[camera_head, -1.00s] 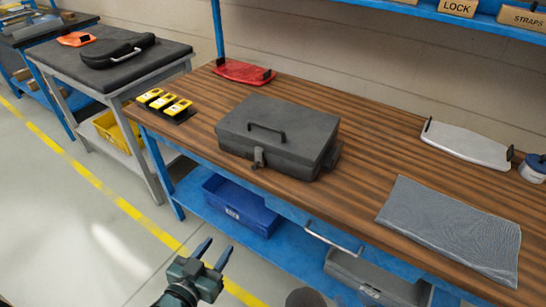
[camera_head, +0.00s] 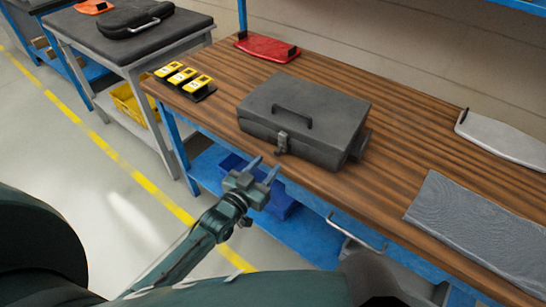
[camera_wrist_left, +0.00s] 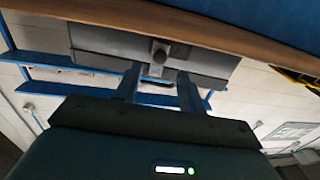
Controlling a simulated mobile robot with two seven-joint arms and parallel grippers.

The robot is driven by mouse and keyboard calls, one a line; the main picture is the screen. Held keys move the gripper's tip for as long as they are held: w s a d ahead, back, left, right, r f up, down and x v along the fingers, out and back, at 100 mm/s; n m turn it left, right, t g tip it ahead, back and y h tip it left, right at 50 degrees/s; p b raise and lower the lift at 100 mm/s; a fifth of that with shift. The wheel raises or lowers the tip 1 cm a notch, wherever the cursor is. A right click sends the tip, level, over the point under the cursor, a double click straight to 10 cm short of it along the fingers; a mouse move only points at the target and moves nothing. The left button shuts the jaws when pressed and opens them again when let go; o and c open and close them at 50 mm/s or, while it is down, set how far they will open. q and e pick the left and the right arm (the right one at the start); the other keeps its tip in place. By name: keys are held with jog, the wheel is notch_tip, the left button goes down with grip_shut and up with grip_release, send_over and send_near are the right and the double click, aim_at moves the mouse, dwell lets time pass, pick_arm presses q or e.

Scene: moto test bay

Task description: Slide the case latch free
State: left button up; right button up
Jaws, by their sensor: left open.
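A dark grey case (camera_head: 300,112) with a top handle stands shut on the wooden workbench (camera_head: 400,130). Its latch (camera_head: 282,143) is on the front face, near the bench's front edge. My left gripper (camera_head: 265,168) is open and empty, just in front of the bench edge and below the latch in the head view. In the left wrist view the case (camera_wrist_left: 110,45) and its latch (camera_wrist_left: 160,52) show beyond the two spread fingers (camera_wrist_left: 160,85). The fingers appear apart from the latch. My right gripper is not in view.
Yellow devices (camera_head: 184,78) sit left of the case and a red board (camera_head: 267,47) behind it. A grey mat (camera_head: 480,225) lies to the right. A drawer handle (camera_head: 355,232) sticks out below the bench edge. A blue bin (camera_head: 280,203) is on the lower shelf.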

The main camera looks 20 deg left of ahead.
aim_at(276, 154)
pick_arm(q)
jog(key=shift+x, duration=2.05)
jog(key=shift+c, duration=0.2)
grip_shut()
